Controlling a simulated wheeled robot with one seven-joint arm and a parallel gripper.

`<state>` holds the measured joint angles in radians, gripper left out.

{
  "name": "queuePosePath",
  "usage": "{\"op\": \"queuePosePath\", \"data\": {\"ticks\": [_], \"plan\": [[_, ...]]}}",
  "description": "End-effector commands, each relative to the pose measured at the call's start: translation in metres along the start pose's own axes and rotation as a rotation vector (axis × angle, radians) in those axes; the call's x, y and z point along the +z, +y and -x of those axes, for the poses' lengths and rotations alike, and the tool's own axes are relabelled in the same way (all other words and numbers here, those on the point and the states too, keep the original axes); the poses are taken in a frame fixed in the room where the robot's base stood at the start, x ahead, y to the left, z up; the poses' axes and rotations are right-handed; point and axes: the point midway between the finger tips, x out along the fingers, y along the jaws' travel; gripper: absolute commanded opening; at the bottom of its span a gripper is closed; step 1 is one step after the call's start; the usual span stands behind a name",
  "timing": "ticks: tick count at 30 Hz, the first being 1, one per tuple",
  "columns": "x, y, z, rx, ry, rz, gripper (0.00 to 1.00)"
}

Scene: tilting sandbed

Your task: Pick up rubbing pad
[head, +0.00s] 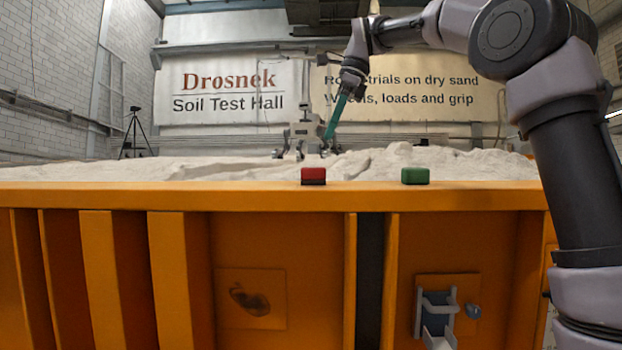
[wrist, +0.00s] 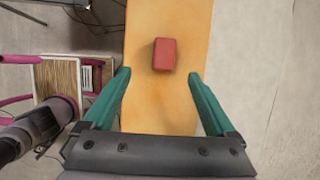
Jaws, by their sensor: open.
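Two small blocks sit on the orange rim of the sandbed in the head view: a red one with a dark underside (head: 313,176) and a green one (head: 415,176) to its right. I cannot tell for certain from looks which is the rubbing pad. The red block also shows in the wrist view (wrist: 164,54), lying on the rim just beyond and between my fingertips. My gripper (head: 330,136) has teal fingers and points down over the red block's area. In the wrist view it (wrist: 160,74) is open and empty. The green block is not in the wrist view.
The sandbed's orange rim (head: 210,187) runs across the front, with pale sand (head: 240,168) behind it. A grey wheeled machine (head: 304,136) stands on the sand beyond. A tripod (head: 134,130) stands at the left. The rim between the two blocks is bare.

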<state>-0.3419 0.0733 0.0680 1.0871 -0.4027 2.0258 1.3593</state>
Motion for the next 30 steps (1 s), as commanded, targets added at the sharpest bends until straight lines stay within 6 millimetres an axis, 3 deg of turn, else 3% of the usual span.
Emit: {"op": "queuePosePath", "data": {"ticks": [24,30], "plan": [[0.003,-0.007,-0.099,0.004,-0.002,-0.011,0.91],[0.003,-0.008,-0.107,0.003,-0.003,-0.013,0.91]]}}
